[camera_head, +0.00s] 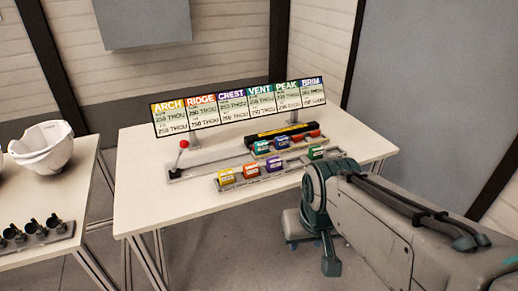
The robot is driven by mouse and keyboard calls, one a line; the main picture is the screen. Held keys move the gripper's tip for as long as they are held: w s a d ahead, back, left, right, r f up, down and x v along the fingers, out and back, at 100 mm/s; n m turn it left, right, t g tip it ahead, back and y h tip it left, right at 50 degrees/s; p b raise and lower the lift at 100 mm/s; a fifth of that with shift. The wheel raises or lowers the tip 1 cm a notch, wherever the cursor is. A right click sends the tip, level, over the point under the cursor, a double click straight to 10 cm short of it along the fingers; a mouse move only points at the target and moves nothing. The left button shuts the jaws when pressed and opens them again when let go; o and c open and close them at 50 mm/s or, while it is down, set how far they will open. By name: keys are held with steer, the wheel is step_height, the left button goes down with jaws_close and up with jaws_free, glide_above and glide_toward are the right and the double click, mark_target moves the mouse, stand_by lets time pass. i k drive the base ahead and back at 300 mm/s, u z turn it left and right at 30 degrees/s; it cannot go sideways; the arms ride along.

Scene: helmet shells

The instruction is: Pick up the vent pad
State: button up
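Small coloured pads stand in two short rows on the white table (150,205). The front row holds a yellow pad (226,176), an orange pad (250,171), a purple pad (273,165) and, apart to the right, a green pad (316,152). Behind are a teal pad (261,147), a blue pad (282,142) and red pads (299,137). The pads' lettering is too small to read, so I cannot tell for sure which is the vent pad. The sign's VENT header is teal-green. My arm reaches in from the right, but I cannot make out my gripper's fingers.
A sign board (239,105) stands behind the pads, reading ARCH, RIDGE, CREST, VENT, PEAK, BRIM. A red-knobbed lever (183,145) stands to the left. Another table at left holds a white helmet shell (45,148) and several dark fittings (32,229). The main table's left front is clear.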

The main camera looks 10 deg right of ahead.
mark_target(261, 147)
steer(key=z, duration=0.6)
steer(key=i, duration=1.1)
steer(key=u, duration=0.55)
steer(key=i, duration=0.45)
steer(key=u, duration=0.55)
